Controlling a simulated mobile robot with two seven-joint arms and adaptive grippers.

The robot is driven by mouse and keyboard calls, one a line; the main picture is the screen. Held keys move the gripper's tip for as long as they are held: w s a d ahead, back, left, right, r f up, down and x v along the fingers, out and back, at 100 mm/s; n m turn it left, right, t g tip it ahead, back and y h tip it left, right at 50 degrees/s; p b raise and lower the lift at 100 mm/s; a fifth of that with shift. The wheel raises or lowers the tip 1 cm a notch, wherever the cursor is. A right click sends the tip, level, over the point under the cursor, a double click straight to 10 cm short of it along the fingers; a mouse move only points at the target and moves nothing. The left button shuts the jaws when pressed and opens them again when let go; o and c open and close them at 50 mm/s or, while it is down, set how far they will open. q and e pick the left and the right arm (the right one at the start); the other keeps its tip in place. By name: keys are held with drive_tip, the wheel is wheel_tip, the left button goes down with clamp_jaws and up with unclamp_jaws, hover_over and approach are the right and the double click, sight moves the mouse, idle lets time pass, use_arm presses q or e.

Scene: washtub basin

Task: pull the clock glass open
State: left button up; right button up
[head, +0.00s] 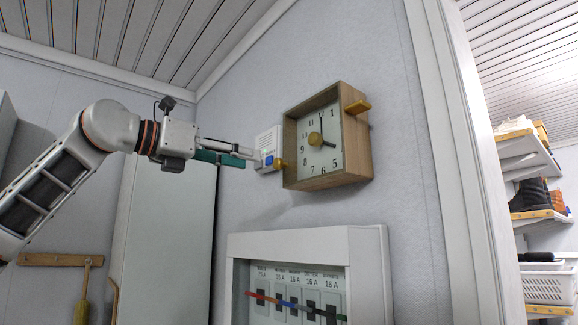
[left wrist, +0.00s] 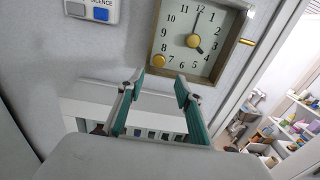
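The clock (head: 335,170) is a wooden box with a white face, mounted on the wall. It also shows at the top of the left wrist view (left wrist: 175,35). A round brass knob (head: 279,163) sits at its lower left edge; it shows in the left wrist view too (left wrist: 159,61). I cannot make out the glass or whether it is ajar. My left gripper (head: 258,157) is just left of the clock. In the left wrist view its green fingers (left wrist: 158,83) are apart and empty, below the clock face and apart from the knob. My right gripper is not in view.
A white alarm box (head: 267,142) with a blue button is on the wall behind the fingertips. A brass tab (head: 358,107) sticks out from the clock's right side. A breaker panel (head: 310,238) is below. A doorway trim and shelves (head: 535,215) are at right.

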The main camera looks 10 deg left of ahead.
sight(276, 162)
use_arm(q)
drive_tip(key=x, duration=0.2)
drive_tip(key=p+x, duration=0.1)
drive_tip(key=x, duration=0.1)
drive_tip(key=r+x, duration=0.1)
drive_tip(key=x, duration=0.1)
drive_tip(key=shift+w+d+p, duration=0.1)
drive_tip(key=shift+w+p, duration=0.2)
drive_tip(key=shift+p, duration=0.05)
drive_tip(key=shift+w+d, duration=0.25)
drive_tip(key=shift+w, duration=0.15)
drive_tip(key=shift+f, duration=0.1)
clamp_jaws()
